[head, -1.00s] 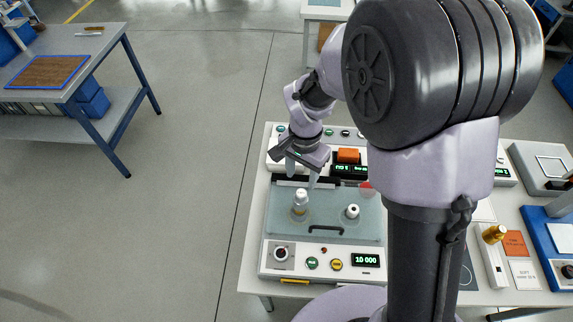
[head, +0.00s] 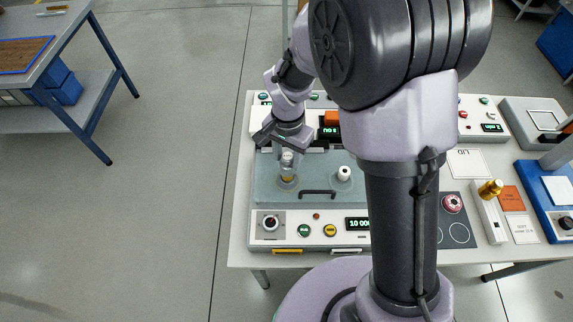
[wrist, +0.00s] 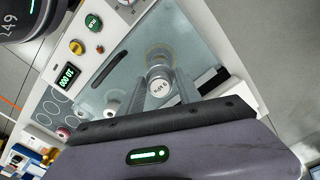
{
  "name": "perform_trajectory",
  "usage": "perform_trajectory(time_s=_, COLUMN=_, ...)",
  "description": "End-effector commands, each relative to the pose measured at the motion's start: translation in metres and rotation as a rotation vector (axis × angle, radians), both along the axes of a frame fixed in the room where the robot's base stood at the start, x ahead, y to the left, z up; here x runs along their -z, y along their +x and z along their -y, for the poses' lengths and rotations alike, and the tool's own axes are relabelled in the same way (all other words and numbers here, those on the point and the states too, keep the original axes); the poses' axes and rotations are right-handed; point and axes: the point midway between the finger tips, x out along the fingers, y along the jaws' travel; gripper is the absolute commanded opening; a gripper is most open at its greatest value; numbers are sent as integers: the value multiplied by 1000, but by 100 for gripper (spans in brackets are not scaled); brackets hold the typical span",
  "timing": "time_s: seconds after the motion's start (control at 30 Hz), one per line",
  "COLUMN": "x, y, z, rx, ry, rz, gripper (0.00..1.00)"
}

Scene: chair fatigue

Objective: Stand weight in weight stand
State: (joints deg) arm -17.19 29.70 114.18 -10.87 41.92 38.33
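I cannot tell if this is the weight stand.
A second white-topped post (head: 343,174) stands right of the weight. A dark handle (head: 318,193) lies in front of both. A gold-knobbed tool (head: 490,188) and orange card (head: 511,198) are at the right. Open floor lies left of the bench.

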Motion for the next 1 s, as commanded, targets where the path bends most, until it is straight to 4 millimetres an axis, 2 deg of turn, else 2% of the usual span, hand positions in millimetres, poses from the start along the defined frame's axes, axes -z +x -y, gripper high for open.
perform_trajectory(time_s=0.03, x=0, y=0, z=0, rx=0, ry=0, rz=0, gripper=29)
perform_trajectory(time_s=0.17, x=0, y=0, z=0, rx=0, ry=0, rz=0, gripper=4)
perform_trajectory(time_s=0.37, x=-4, y=0, z=0, rx=0, ry=0, rz=1, gripper=4)
perform_trajectory(time_s=1.0, x=-34, y=0, z=0, rx=0, ry=0, rz=1, gripper=4)
